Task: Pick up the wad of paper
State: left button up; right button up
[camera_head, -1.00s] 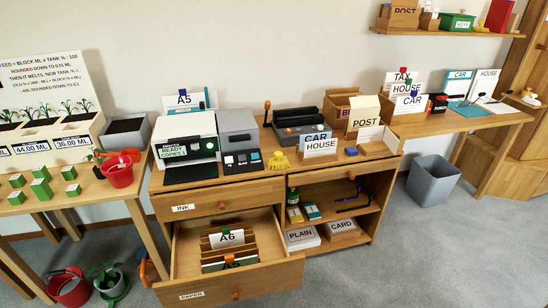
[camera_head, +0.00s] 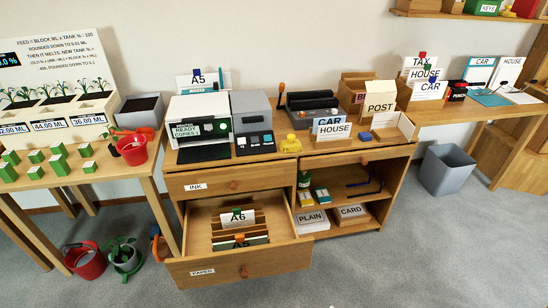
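No crumpled wad of paper can be made out in the head view. Paper-like things in view are the PLAIN pack (camera_head: 312,222) and the CARD pack (camera_head: 351,212) on the low shelf of the wooden desk. The open PAPER drawer (camera_head: 243,270) holds upright dividers with an A6 card (camera_head: 237,218) and an A5 card (camera_head: 240,243). The drawer's far inside is partly hidden by the dividers. Neither of my grippers is in view.
A printer (camera_head: 199,129) and a yellow object (camera_head: 291,144) stand on the desk. The open drawer juts out in front. A grey bin (camera_head: 447,170) stands on the floor at right. A plant table (camera_head: 75,182) is at left. The grey floor in front is clear.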

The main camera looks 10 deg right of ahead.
aim_at(238, 218)
jog(key=k+l, duration=0.1)
jog(key=l, duration=1.2)
jog(key=i, duration=0.45)
jog(key=u, duration=0.05)
